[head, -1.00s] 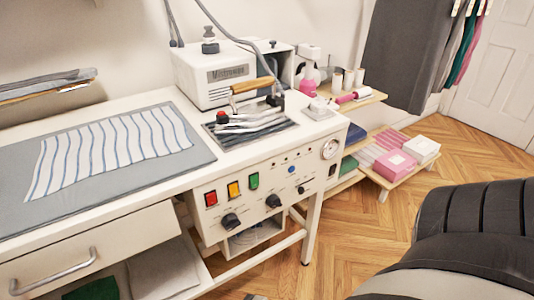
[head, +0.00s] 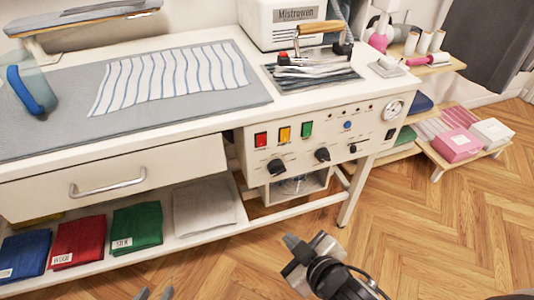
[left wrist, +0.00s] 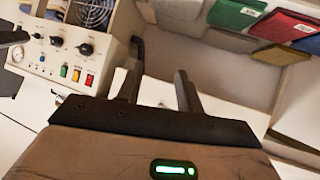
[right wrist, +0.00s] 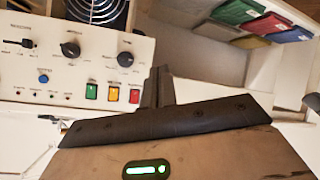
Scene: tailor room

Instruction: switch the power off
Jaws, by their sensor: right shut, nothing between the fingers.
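The ironing station's white control panel (head: 345,135) is on the front of the table. It has a red switch (head: 261,139), a yellow switch (head: 284,134), a green switch (head: 306,129), black knobs, a blue button (head: 348,125), a gauge and a small black switch (head: 390,133) below the gauge. I cannot read which one is the power switch. My right gripper (head: 297,250) is shut and empty, in front of and below the panel; in the right wrist view the colored switches (right wrist: 113,93) lie just beyond its fingertips. My left gripper (head: 155,293) is open and empty, low at the bottom edge.
An iron with a wooden handle (head: 318,28) rests on the tabletop above the panel. Striped cloth (head: 170,78) lies on the grey mat. A drawer (head: 110,175) and a shelf with folded fabrics (head: 137,225) are left of the panel. The wooden floor in front is clear.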

